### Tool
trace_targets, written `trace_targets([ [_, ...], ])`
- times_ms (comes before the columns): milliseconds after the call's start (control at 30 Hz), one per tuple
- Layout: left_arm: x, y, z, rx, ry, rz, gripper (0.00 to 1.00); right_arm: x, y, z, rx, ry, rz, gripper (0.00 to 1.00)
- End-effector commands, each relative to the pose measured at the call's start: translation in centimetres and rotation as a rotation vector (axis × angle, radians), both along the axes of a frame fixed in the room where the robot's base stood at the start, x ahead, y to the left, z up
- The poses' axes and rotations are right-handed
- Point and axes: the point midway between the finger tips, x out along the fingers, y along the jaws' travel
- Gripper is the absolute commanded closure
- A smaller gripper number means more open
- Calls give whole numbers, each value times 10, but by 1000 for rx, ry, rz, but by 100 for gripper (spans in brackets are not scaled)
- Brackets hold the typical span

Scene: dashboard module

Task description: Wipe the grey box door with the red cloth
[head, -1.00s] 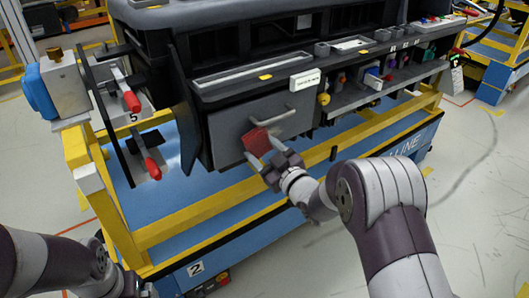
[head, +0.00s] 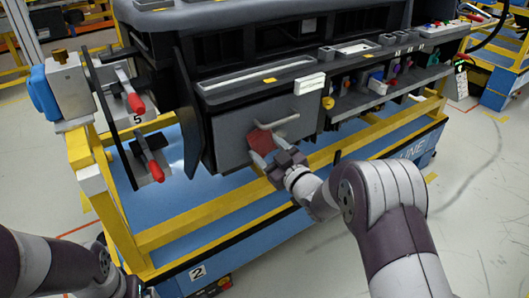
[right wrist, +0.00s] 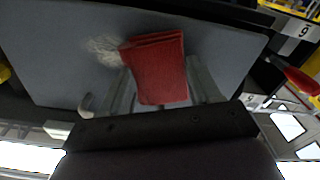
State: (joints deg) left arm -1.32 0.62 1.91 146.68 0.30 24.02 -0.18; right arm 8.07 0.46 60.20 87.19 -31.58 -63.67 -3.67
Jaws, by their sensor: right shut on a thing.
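The grey box door (head: 232,143) is the flat front panel of the dashboard module, with a bar handle (head: 283,121) near its upper right. My right gripper (head: 274,161) is shut on the folded red cloth (head: 261,142) and holds it at the door's face, below the handle. In the right wrist view the red cloth (right wrist: 156,70) sits between the two fingers against the grey door (right wrist: 60,62). A pale smudge (right wrist: 105,48) shows on the door beside the cloth. I cannot tell if the cloth touches the door. My left arm shows at lower left; its gripper is not clearly visible.
A yellow rail (head: 200,213) runs below the door over a blue base. Red-handled clamps (head: 135,103) stand at the left. A shelf (head: 385,92) with small coloured parts lies right of the door. A dark upright panel (head: 188,115) borders the door's left.

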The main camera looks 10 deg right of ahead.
Motion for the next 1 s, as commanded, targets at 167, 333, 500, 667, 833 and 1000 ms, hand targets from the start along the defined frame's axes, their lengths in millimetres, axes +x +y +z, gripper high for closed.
trace_targets([
  [167, 0, 0, -1, 0, 0, 0, 0, 6, -19, 0, 0, 0, -2, 71],
  [333, 0, 0, -1, 0, 0, 0, 0, 7, -24, 0, 0, -1, 0, 71],
  [500, 0, 0, -2, 0, 0, 0, 0, 12, -35, 0, 0, -1, -2, 71],
  [667, 0, 0, -3, 0, 0, 0, 0, 20, -52, 0, 0, -1, -2, 71],
  [833, 0, 0, -3, 0, 0, 0, 0, 23, -58, 1, 0, -2, -1, 71],
  [1000, 0, 0, -3, 0, 0, 0, 0, 29, -74, 1, -1, -1, -3, 71],
])
